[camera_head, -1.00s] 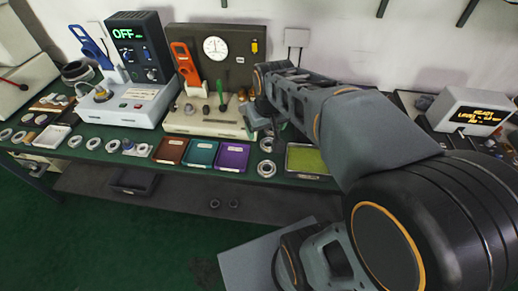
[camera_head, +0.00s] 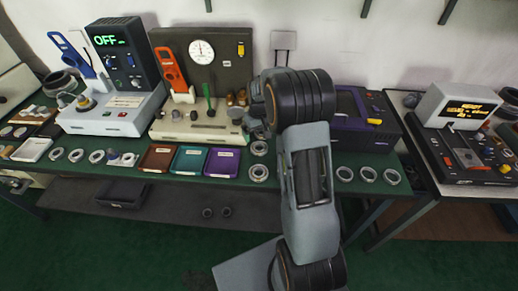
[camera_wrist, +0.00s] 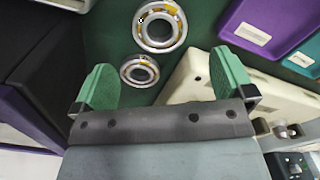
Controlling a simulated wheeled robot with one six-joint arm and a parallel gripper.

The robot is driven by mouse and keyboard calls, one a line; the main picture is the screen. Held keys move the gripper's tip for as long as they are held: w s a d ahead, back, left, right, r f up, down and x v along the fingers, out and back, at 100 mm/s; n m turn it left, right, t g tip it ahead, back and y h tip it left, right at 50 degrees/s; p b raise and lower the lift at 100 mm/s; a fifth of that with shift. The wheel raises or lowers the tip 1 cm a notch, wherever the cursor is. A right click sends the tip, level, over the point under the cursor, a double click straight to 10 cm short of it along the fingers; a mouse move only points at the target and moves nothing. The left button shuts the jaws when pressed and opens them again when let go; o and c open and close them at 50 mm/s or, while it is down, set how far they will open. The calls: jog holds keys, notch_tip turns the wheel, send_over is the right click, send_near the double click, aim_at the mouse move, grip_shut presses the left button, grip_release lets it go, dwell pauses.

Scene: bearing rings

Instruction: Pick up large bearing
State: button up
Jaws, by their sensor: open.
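Two bearing rings lie on the green table right of the purple tray. The larger ring (camera_head: 259,173) is nearer the front edge; the smaller ring (camera_head: 259,148) is behind it. In the wrist view the larger ring (camera_wrist: 178,42) is at the top, partly cut off, and the smaller ring (camera_wrist: 139,83) is below it. My gripper (camera_wrist: 165,82) is open and empty, its green pads apart, with the smaller ring showing between and beyond them. The larger ring shows farther out. In the head view my arm hides the fingers.
The purple tray (camera_head: 221,162), teal tray (camera_head: 188,160) and brown tray (camera_head: 157,158) stand left of the rings. The gauge device (camera_head: 188,128) is behind them. A dark purple machine (camera_head: 365,135) stands right of my arm, with three rings (camera_head: 368,174) before it.

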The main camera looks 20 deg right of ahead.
aim_at(259, 150)
jog(key=shift+s+f+p, duration=0.1)
jog(key=shift+f+p, duration=0.3)
jog(key=shift+f, duration=3.35)
jog(key=shift+c, duration=0.5)
jog(key=shift+r, duration=0.1)
jog(key=c, duration=1)
